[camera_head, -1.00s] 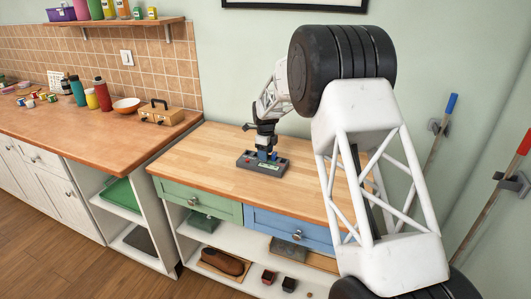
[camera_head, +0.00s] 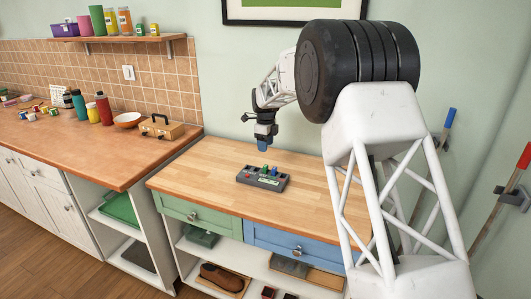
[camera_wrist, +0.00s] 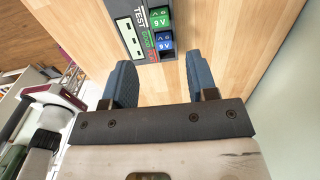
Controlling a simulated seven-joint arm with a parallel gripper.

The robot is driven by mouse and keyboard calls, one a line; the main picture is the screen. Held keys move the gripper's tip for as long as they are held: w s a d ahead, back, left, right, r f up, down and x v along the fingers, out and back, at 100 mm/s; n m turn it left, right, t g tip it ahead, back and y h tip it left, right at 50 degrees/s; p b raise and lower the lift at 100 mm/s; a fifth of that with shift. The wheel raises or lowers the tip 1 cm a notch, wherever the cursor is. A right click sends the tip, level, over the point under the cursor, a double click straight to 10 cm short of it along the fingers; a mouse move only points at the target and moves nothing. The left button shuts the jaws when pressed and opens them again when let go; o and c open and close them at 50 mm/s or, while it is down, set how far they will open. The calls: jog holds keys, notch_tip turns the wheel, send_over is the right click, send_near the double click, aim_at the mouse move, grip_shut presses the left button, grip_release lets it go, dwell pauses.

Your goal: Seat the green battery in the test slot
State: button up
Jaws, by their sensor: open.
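The green battery (camera_head: 264,169) stands in the grey tester block (camera_head: 252,182) on the wooden worktop. In the wrist view the green battery (camera_wrist: 160,18) sits beside the printed word TEST, with a blue battery (camera_wrist: 165,42) right next to it. I cannot tell how deep the green one sits; the slot under it is hidden. My gripper (camera_head: 262,147) is above the block, apart from it and empty. In the wrist view its two blue fingers (camera_wrist: 161,82) are spread wide, with bare wood between them.
The worktop (camera_head: 210,165) around the block is clear. A tan case (camera_head: 162,128), an orange bowl (camera_head: 127,120) and several bottles stand on the left counter (camera_head: 80,150). Two drawers, one green (camera_head: 200,214) and one blue (camera_head: 290,244), are closed below.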

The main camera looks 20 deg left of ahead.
jog(key=shift+r, duration=0.6)
jog(key=shift+d, duration=0.1)
dwell(0.5)
jog(key=s+d+r+n, duration=0.2)
jog(key=s+d+r, duration=0.15)
jog(key=d, duration=0.35)
jog(key=s+d+r+n, duration=0.1)
jog(key=s+d+r, duration=0.1)
jog(key=d+r, duration=0.35)
jog(key=s+d+r+n, duration=0.2)
jog(key=d+r, duration=0.1)
jog(key=d, duration=0.5)
jog(key=s+d+r+n+t, duration=0.1)
jog(key=s+d+r+n, duration=0.15)
jog(key=s+d, duration=0.5)
jog(key=s+d+r+n, duration=0.1)
jog(key=s+d+r, duration=0.2)
jog(key=s+d, duration=0.45)
jog(key=s+d+n+t, duration=0.1)
jog(key=s+d+n, duration=0.4)
jog(key=s+d, duration=1)
jog(key=s+d+f+n, duration=0.2)
jog(key=s+d+f, duration=0.1)
jog(key=s, duration=0.6)
jog(key=s+d+f+n, duration=0.2)
jog(key=s+f, duration=0.2)
jog(key=s, duration=0.5)
jog(key=shift+d+f+t, duration=0.2)
jog(key=shift+d+t, duration=0.1)
jog(key=shift+d, duration=0.1)
